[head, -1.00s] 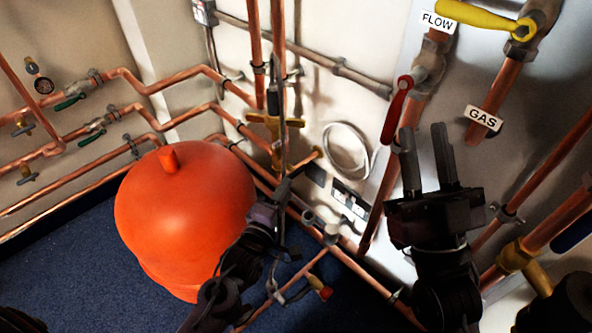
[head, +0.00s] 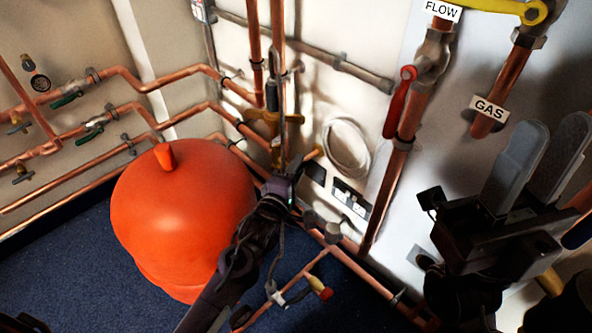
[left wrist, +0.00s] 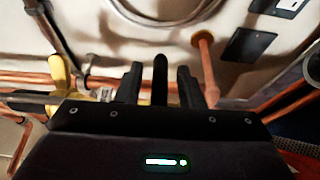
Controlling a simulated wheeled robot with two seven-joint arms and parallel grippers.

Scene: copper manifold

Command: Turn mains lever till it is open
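No readable mains label shows, so I cannot tell which lever is the mains lever. A brass valve (head: 262,118) with a dark upright handle (head: 271,94) sits on the centre pipes. In the left wrist view the brass (left wrist: 62,78) shows at left, with a dark bar (left wrist: 28,97) beside it. My left gripper (head: 287,163) is just below the brass valve, apart from its handle as far as I can see. In the left wrist view its fingers (left wrist: 158,84) are apart, with a dark upright bar between them. My right gripper (head: 543,158) is open and empty, below the GAS label.
A red lever (head: 399,103) hangs along the FLOW pipe, and a yellow lever (head: 500,6) is at the GAS pipe. Two green levers (head: 90,134) are at left. A blue part (head: 580,232) shows at the right edge. An orange tank (head: 183,215) stands beside my left arm.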

